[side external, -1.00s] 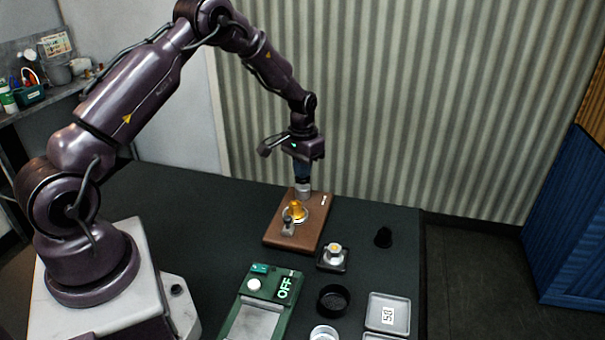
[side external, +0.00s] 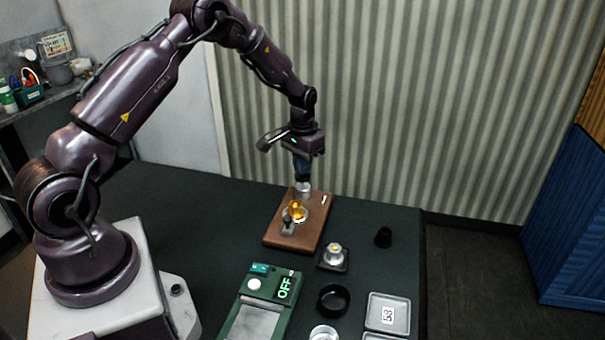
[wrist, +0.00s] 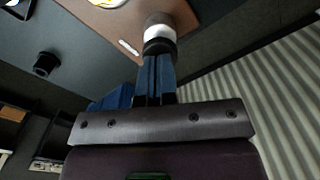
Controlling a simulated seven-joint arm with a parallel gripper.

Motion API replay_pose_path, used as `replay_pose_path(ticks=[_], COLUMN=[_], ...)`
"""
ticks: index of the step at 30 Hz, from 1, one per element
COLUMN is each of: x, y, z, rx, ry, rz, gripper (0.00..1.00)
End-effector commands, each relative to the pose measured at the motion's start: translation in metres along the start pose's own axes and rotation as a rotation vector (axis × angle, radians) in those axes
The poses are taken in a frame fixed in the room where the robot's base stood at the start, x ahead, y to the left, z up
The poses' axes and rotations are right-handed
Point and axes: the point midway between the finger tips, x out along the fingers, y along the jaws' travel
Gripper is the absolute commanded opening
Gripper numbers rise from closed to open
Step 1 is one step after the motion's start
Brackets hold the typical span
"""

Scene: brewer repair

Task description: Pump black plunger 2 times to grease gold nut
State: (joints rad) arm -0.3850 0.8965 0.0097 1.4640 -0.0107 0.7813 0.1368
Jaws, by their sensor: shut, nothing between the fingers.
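The gold nut (side external: 297,209) sits on a pale round seat on the brown board (side external: 316,229). In the wrist view a yellow part (wrist: 107,2) shows at the top edge. The black plunger (wrist: 158,46) stands on a white-silver cylinder (wrist: 160,26) at the board's far end; the cylinder also shows in the side view (side external: 303,188). My gripper (side external: 302,176) points down over the plunger, its blue fingers shut with nothing between them. The fingertips (wrist: 155,56) appear at the plunger's top; I cannot tell whether they touch it.
A black knob-like piece (side external: 383,237), a black ring (side external: 333,300), grey tray (side external: 388,314) and green device reading OFF (side external: 257,310) stand nearby. The table left of the board is clear.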

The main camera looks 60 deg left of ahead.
Motion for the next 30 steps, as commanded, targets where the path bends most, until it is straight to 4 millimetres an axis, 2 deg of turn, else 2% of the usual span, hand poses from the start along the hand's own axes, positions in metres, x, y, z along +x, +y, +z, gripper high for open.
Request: replay_pose_path(ticks=[13,26,30], x=[-0.032,-0.036,-0.046], y=[0.0,0.0,0.0], z=[0.0,0.0,-0.001], rx=[0.0,0.0,0.0], ry=[0.002,0.0,0.003], rz=[0.0,0.0,-0.001], gripper=[0.0,0.0,0.0])
